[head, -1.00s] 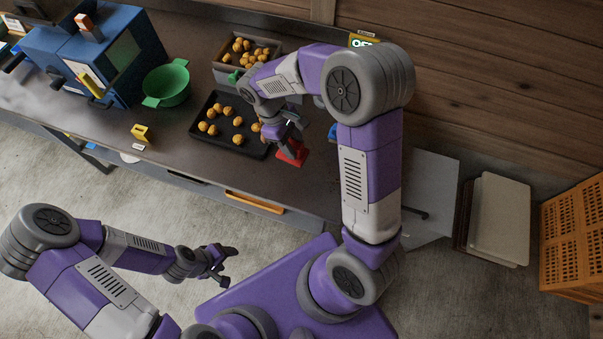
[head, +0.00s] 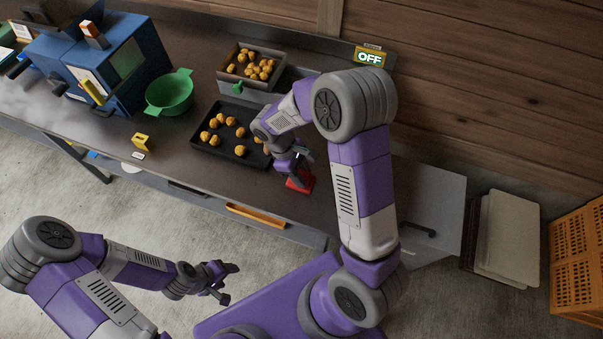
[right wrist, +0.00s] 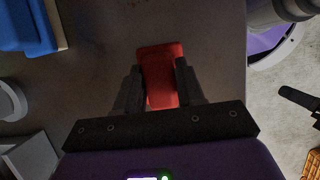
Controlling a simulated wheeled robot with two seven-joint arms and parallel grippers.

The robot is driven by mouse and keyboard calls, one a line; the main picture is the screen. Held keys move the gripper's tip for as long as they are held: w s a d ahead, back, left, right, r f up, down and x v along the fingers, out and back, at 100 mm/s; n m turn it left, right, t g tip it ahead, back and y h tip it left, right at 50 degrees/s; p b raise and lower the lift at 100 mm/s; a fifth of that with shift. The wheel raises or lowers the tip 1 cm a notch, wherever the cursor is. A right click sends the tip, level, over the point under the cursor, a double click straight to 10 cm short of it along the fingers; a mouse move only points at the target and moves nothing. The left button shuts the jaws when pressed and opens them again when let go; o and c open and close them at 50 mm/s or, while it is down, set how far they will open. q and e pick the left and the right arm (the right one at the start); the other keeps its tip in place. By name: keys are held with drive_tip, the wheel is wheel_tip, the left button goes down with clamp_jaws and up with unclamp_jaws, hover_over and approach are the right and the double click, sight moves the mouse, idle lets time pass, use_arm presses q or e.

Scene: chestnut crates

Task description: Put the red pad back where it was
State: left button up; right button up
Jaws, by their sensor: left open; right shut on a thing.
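The red pad (head: 300,183) is at the right part of the dark worktop, just right of the black tray, at or close to the surface. In the right wrist view the red pad (right wrist: 160,72) lies between the fingers of my right gripper (right wrist: 160,88), which is shut on it. In the head view my right gripper (head: 293,173) comes down over the pad and hides part of it. My left gripper (head: 228,281) is open and empty, in front of the worktop over the floor.
A black tray (head: 203,157) with several chestnuts lies left of the pad. Behind it stands a crate (head: 231,77) of chestnuts. A green colander (head: 168,92), a blue machine (head: 120,65) and a yellow stand (head: 140,141) are further left. A blue thing (right wrist: 28,25) shows in the right wrist view.

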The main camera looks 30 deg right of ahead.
drive_tip(key=o, duration=1.1)
drive_tip(key=shift+f, duration=0.1)
drive_tip(key=shift+r, duration=0.3)
drive_tip(key=p+v, duration=0.2)
drive_tip(key=v, duration=1)
drive_tip(key=shift+p, duration=0.4)
drive_tip(key=shift+f, duration=0.1)
